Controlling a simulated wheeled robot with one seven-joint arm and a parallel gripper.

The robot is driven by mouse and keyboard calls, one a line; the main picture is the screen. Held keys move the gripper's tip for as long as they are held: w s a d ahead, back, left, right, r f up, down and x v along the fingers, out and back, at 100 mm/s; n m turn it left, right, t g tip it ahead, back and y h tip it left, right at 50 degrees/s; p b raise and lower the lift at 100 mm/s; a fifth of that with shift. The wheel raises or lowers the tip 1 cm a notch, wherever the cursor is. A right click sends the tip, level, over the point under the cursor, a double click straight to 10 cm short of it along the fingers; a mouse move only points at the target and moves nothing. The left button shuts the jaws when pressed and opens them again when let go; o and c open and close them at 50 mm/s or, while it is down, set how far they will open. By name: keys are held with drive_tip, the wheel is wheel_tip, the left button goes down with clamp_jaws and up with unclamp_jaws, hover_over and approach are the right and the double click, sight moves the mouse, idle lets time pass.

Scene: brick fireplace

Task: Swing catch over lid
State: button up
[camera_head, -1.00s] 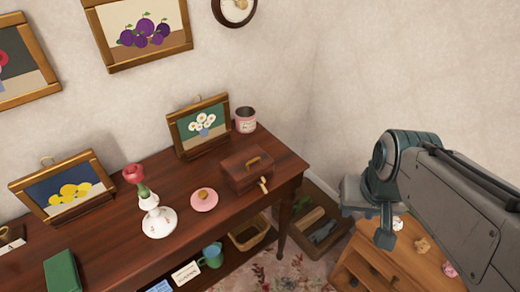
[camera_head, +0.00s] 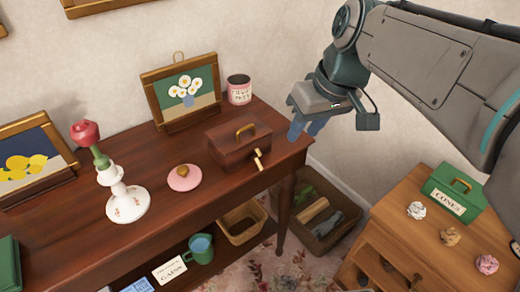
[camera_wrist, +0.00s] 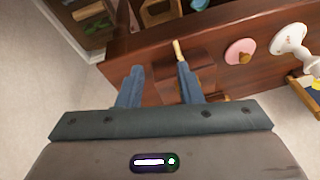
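A small dark-wood box (camera_head: 233,149) with a brass handle on its lid stands near the right end of the long table (camera_head: 178,217). A light wooden catch (camera_head: 259,160) sticks out from the box's front side. In the wrist view the catch (camera_wrist: 177,49) shows just beyond my fingers, and the box (camera_wrist: 201,74) is partly hidden by them. My gripper (camera_head: 309,129) is open and empty, up and to the right of the box in the head view. In the wrist view its two blue fingers (camera_wrist: 158,78) are apart, with no contact visible.
A pink lid with a knob (camera_head: 185,177), a white candlestick (camera_head: 126,200), a tin (camera_head: 239,90) and a daisy picture (camera_head: 184,92) stand around the box. A low cabinet with a green box (camera_head: 455,191) is at right.

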wheel_tip(320, 180, down, 2)
drive_tip(key=w+a+n+y+b, duration=0.1)
drive_tip(key=w+a+n+b, duration=0.1)
drive_tip(key=b, duration=0.4)
drive_tip(key=n+b, duration=0.1)
drive_tip(key=b, duration=0.5)
approach(263, 168)
drive_tip(key=shift+y, duration=0.3)
drive_tip(key=x, duration=0.8)
drive_tip(key=shift+w+a, duration=0.1)
drive_tip(key=shift+w, duration=0.2)
clamp_jaws()
